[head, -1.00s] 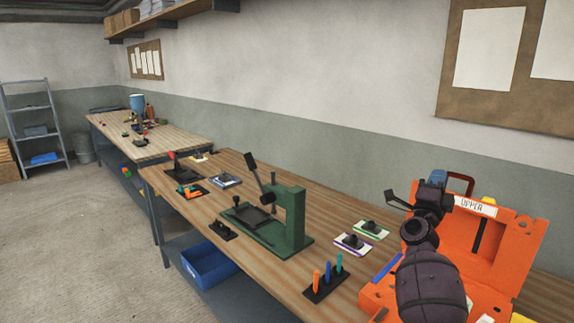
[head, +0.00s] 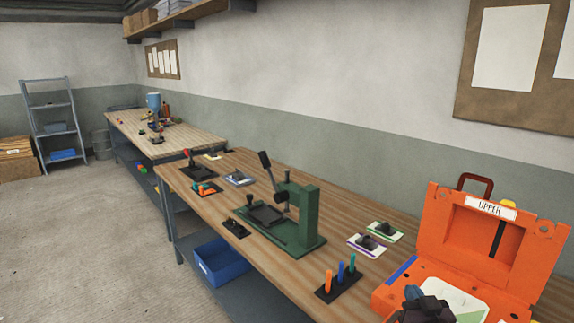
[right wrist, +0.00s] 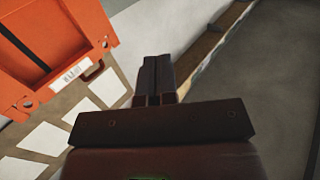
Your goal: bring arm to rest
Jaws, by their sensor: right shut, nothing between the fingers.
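My right gripper (right wrist: 155,75) shows in the right wrist view with its two dark fingers together and nothing between them. In the head view, only a dark part of my right arm (head: 428,309) shows at the bottom edge, in front of the open orange mould case (head: 437,226). The arm covers part of the case's lower half. The case lid, labelled UPPER, also shows at the upper left of the right wrist view (right wrist: 50,40). My left gripper is in neither view.
A green press (head: 300,220) stands mid-bench, with a stand of coloured tools (head: 338,282) and small dark parts on cards (head: 367,245) between it and the case. A blue bin (head: 221,262) sits below. Open floor (head: 90,230) lies left.

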